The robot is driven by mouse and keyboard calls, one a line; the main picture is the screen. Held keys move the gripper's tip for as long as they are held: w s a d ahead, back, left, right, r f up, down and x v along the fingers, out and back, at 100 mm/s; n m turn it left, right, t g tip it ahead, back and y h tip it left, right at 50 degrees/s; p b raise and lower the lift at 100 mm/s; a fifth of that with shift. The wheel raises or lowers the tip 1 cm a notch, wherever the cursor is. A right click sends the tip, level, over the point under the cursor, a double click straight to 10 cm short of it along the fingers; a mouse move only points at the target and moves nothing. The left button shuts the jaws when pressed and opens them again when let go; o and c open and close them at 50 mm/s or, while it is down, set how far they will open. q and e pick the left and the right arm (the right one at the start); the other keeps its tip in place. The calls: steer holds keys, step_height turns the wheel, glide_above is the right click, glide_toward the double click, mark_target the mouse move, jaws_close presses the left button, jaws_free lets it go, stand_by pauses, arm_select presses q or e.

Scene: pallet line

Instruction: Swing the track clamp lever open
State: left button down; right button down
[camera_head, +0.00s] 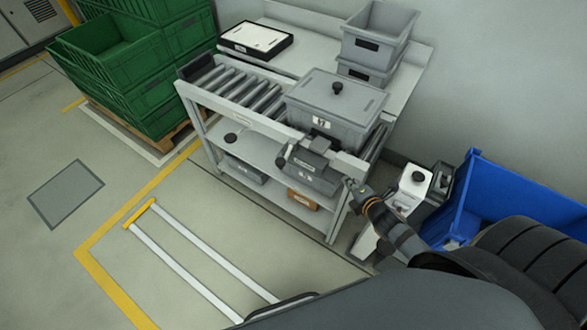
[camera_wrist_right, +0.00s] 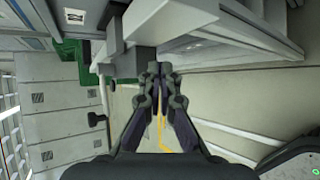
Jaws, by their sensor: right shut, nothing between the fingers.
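A grey clamp unit (camera_head: 314,174) hangs on the front rail of the roller bench, below a lidded grey tote. A dark round knob (camera_head: 281,162) sticks out at its left end; I cannot tell for sure that it is the lever's handle. My right gripper (camera_head: 352,186) is just right of the clamp unit, at the bench front. In the right wrist view the gripper (camera_wrist_right: 160,70) has its fingertips together with nothing between them. A grey block (camera_wrist_right: 143,30) shows close beyond the fingertips; contact is unclear. My left gripper is not in view.
The lidded tote (camera_head: 335,104) stands on the rollers (camera_head: 236,82). Stacked grey bins (camera_head: 376,35) are behind it. A blue bin (camera_head: 500,190) and a white-topped unit (camera_head: 413,182) stand right of the bench. Green crates (camera_head: 130,75) are at left. The floor in front is open.

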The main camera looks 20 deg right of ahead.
steer(key=s+a+r+n+y, duration=0.1)
steer(key=a+r+n+y, duration=0.2)
steer(key=n, duration=0.8)
steer(key=s+a+r+n+y, duration=0.2)
steer(key=a+r+n+y, duration=0.2)
steer(key=n+y, duration=0.3)
steer(key=n, duration=0.4)
steer(key=shift+s+a+t+b, duration=0.15)
steer(key=shift+a+t+b, duration=0.05)
steer(key=shift+t+b, duration=0.2)
steer(key=x, duration=1.4)
steer(key=shift+r+b, duration=0.2)
steer(key=shift+b, duration=0.1)
steer(key=shift+a, duration=0.1)
